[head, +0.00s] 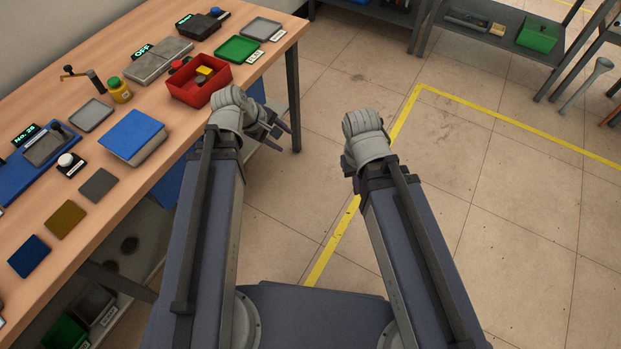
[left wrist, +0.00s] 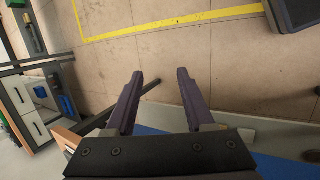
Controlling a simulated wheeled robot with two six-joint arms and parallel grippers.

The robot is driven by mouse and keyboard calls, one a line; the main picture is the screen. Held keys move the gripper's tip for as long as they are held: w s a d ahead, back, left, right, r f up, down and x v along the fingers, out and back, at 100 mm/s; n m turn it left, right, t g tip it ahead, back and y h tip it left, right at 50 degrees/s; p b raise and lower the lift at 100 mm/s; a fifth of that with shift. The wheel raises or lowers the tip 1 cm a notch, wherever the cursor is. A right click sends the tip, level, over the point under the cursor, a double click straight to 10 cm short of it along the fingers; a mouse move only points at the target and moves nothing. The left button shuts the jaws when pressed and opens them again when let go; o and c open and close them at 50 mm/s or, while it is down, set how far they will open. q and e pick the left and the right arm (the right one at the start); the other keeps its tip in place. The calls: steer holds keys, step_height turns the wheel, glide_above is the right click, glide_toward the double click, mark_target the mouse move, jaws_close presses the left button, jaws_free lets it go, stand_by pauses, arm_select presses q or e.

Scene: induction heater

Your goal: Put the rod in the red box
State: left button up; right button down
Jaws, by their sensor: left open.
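The red box (head: 207,96) stands near the right edge of the wooden table in the head view. A yellow block (head: 205,71) and a dark grey piece are inside it. I cannot make out the rod with certainty in either view. My left gripper (head: 284,122) is off the table's edge, to the right of and below the red box in the picture. Its two fingers are apart with nothing between them, as the left wrist view (left wrist: 160,88) shows. My right wrist is out over the floor, and its fingers are hidden behind it.
Shelving (head: 510,30) stands at the back.

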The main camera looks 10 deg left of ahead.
arm_select(q)
steer(key=s+d+f+m+g+y, duration=0.2)
steer(key=s+d+m+g+y, duration=0.2)
steer(key=s+d+m, duration=0.5)
steer(key=s+m+y, duration=0.1)
steer(key=s+m, duration=0.1)
steer(key=m, duration=0.5)
steer(key=shift+d+f+y, duration=0.3)
steer(key=shift+d+f, duration=0.05)
steer(key=shift+d, duration=0.05)
step_height(320, 180, up, 11)
steer(key=p, duration=1.1)
steer(key=shift+r, duration=0.2)
